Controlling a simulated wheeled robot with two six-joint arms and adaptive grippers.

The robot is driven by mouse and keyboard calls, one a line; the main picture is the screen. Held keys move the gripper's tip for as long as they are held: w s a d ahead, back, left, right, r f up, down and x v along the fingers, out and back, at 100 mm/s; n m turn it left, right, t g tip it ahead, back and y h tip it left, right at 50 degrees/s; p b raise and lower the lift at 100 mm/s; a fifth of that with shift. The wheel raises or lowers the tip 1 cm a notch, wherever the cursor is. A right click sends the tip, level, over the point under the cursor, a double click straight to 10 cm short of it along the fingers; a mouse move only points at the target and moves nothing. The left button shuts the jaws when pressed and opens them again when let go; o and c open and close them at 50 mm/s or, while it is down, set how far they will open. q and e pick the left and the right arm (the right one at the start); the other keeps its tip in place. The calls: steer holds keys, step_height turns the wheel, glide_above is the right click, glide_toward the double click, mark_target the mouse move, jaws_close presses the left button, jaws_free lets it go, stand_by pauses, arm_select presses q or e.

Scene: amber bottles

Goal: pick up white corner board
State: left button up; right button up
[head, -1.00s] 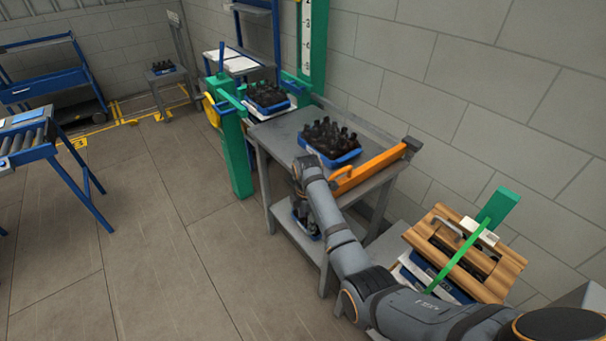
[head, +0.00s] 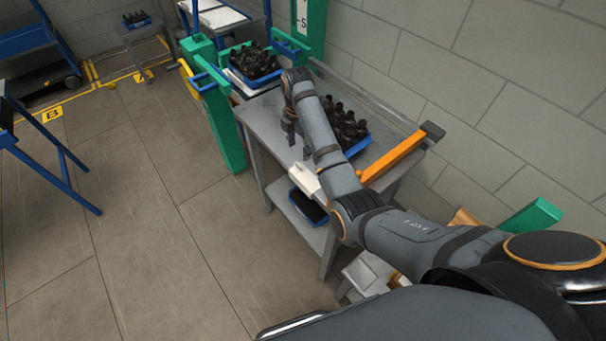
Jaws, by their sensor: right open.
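A small white angled piece (head: 305,181), which looks like the white corner board, shows at the front edge of the grey table (head: 262,122), beside my right forearm. The forearm hides part of it, and I cannot tell what it rests on. My right gripper (head: 291,137) hangs down over the table's left part, apart from the white piece. It is open, and its fingertips are small and hard to see. My left gripper is not in view.
A blue crate of dark bottles (head: 357,147) stands on the table, partly behind my arm. An orange bar (head: 392,160) lies right of it. Another bottle crate (head: 252,65) stands beyond, near a green post (head: 228,130).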

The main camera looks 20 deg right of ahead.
mark_target(299, 164)
step_height(299, 164, down, 3)
steer(key=shift+r, duration=0.2)
steer(key=shift+w+d+f, duration=0.2)
steer(key=shift+w+f, duration=0.25)
steer(key=shift+f, duration=0.15)
steer(key=shift+s+a+f+p, duration=0.15)
steer(key=shift+f+p, duration=0.8)
step_height(299, 164, down, 3)
steer(key=shift+r, duration=0.1)
steer(key=c, duration=0.7)
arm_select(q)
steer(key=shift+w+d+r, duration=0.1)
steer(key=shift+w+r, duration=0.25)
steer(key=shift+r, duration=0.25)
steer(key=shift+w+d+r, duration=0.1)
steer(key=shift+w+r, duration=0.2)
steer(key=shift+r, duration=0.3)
arm_select(e)
steer(key=c, duration=0.4)
